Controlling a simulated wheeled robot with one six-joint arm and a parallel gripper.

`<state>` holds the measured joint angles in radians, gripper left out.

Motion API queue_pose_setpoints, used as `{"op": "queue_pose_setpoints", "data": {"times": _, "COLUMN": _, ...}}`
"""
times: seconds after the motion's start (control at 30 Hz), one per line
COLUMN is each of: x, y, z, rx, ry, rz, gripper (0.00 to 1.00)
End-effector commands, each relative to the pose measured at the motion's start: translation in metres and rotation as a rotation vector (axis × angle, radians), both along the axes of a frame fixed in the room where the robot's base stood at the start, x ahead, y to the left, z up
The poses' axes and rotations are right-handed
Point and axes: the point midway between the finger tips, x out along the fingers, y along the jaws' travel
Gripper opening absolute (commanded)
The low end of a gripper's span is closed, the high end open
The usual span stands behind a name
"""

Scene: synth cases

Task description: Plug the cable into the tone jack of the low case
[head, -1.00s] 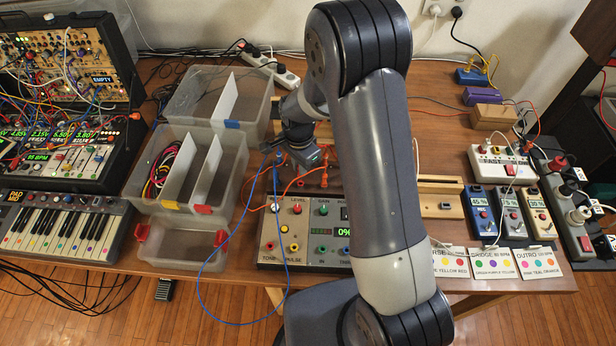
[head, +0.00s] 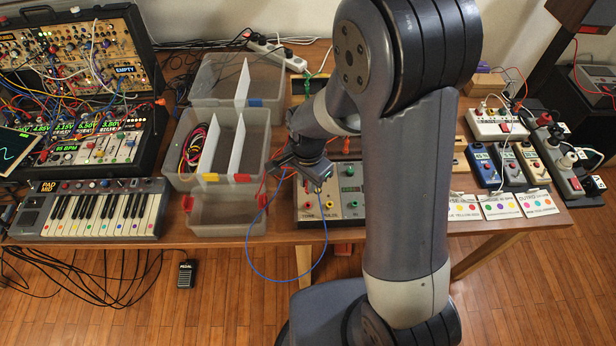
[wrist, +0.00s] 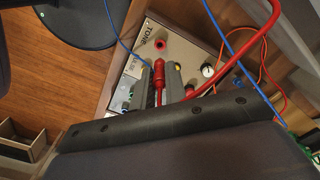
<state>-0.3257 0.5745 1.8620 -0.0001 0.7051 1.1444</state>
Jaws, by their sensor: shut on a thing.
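The low case (head: 338,196) lies on the table with its knobs and jacks facing up. Its red tone jack (wrist: 160,44) shows clear beside the TONE label in the wrist view. It also shows near the case's front left corner in the head view (head: 307,206). My gripper (wrist: 161,76) is shut on a red plug (wrist: 160,66), whose red cable (wrist: 246,62) arcs away to the upper right. The plug's head end points toward the tone jack, and a small gap seems to lie between them. The plug's tip and its height above the panel cannot be made out.
A blue cable (head: 254,262) loops over the table's front edge by the case. Clear plastic bins (head: 262,165) stand to the left, beyond them a keyboard (head: 95,208). Small blue and grey boxes (head: 483,168) and cards (head: 455,207) lie to the right.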

Motion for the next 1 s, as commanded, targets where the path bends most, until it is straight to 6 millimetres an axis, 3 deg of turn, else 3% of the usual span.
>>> {"op": "queue_pose_setpoints", "data": {"times": 0.2, "x": 0.000, "y": 0.000, "z": -0.026, "rx": -0.001, "ry": 0.001, "rz": -0.001, "gripper": 0.00}}
{"op": "queue_pose_setpoints", "data": {"times": 0.6, "x": 0.000, "y": 0.000, "z": -0.046, "rx": -0.001, "ry": 0.001, "rz": -0.001, "gripper": 0.00}}
{"op": "queue_pose_setpoints", "data": {"times": 1.0, "x": 0.000, "y": 0.000, "z": -0.047, "rx": 0.000, "ry": 0.000, "rz": -0.001, "gripper": 0.00}}
